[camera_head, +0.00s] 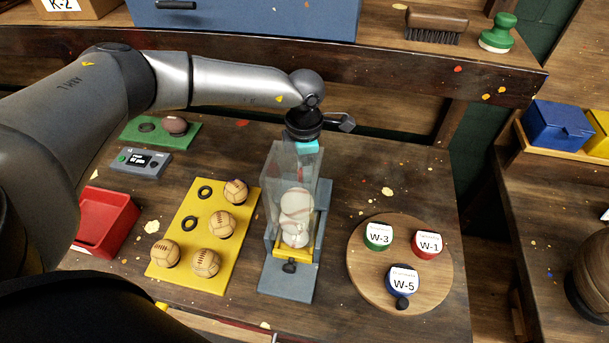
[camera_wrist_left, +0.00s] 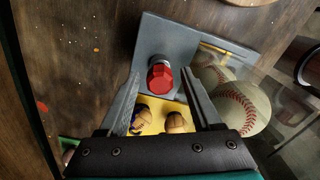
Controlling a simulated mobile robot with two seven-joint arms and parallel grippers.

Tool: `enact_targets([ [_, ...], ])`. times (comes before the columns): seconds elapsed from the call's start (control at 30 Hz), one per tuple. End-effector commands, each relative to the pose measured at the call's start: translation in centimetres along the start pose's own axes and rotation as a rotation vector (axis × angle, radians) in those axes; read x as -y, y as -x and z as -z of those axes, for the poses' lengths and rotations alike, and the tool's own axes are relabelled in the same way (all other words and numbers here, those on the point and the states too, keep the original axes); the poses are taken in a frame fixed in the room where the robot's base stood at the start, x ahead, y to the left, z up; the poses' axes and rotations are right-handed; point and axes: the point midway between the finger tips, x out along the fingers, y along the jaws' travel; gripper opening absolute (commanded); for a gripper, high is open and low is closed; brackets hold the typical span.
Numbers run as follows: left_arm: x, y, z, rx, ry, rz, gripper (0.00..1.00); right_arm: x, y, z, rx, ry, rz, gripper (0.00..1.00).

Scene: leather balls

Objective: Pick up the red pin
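The red pin (camera_wrist_left: 160,76) has a faceted red head and a grey collar, and stands out from a grey fixture (camera_wrist_left: 205,38) in the left wrist view. In the head view I cannot make the pin out clearly behind the clear box and my gripper. My left gripper (camera_head: 306,148) is at the far upper end of the clear box (camera_head: 280,190). In the left wrist view its two fingers (camera_wrist_left: 162,86) are apart, one on each side of the pin's line; I see no contact. My right gripper is not in view.
White baseballs (camera_head: 297,204) sit in the clear box on the grey fixture. A yellow board (camera_head: 178,251) with several brown balls lies left. A round wooden board (camera_head: 431,285) with labelled pucks lies right. A red tray (camera_head: 103,218) stands far left.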

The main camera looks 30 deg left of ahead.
Motion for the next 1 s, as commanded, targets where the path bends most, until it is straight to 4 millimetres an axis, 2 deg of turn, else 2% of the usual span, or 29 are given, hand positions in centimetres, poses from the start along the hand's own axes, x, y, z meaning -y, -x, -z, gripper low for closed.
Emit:
enact_targets([
  [0.07,0.00,0.03,0.00,0.000,0.000,0.000,0.55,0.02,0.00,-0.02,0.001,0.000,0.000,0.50],
  [0.57,-0.01,0.06,0.01,0.000,0.001,0.000,0.00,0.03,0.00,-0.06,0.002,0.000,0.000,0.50],
  [1.0,-0.05,0.44,-0.03,0.001,0.001,0.000,0.00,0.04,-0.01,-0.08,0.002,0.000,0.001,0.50],
])
